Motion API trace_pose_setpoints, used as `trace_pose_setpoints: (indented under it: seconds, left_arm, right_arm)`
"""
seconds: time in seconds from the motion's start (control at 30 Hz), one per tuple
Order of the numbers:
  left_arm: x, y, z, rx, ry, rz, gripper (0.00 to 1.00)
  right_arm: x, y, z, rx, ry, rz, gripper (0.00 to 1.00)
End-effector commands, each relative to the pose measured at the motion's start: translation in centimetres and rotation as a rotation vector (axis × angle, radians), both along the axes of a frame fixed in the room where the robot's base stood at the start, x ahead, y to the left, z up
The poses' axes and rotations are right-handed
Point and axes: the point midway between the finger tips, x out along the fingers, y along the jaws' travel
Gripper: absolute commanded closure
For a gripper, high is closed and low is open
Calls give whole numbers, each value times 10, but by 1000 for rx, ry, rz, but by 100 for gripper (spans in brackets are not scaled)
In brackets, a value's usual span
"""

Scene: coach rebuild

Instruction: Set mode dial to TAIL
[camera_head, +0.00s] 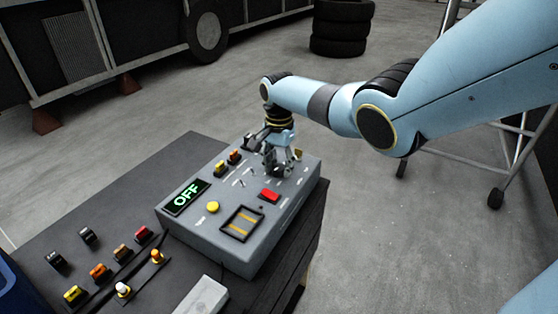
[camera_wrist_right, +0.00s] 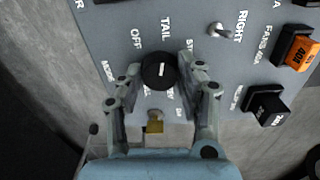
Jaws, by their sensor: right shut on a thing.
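The black round mode dial (camera_wrist_right: 152,76) sits on the grey control box, between the two fingertips of my right gripper (camera_wrist_right: 160,74) in the right wrist view. The gripper is shut on the dial. The labels OFF and TAIL are printed just above the dial, with other labels around it partly hidden by the fingers. A short white mark shows on the dial's face; where it points is hard to tell. In the head view my right gripper (camera_head: 278,164) covers the dial. The green display (camera_head: 186,197) on the box (camera_head: 242,262) reads OFF. My left gripper is out of view.
A toggle switch (camera_wrist_right: 219,30), an orange rocker (camera_wrist_right: 301,55) and a black rocker (camera_wrist_right: 262,107) lie right of the dial. A brass-coloured part (camera_wrist_right: 154,127) is below it. A red button (camera_head: 269,196) and a yellow button (camera_head: 213,207) are on the box.

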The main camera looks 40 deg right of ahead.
Motion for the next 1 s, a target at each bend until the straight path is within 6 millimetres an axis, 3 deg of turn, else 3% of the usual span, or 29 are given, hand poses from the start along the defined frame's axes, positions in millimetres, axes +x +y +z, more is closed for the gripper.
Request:
trace_pose_setpoints:
  seconds: [0.53,0.57,0.7,1.0]
  left_arm:
    - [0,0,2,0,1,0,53]
    - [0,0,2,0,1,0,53]
    - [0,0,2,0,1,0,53]
    - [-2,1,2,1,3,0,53]
  right_arm:
    - [1,-1,1,-1,-3,-24,96]
    - [1,-1,1,-2,-4,-24,60]
    - [1,-1,1,-2,-2,-24,41]
    - [1,0,1,-1,-1,-23,40]
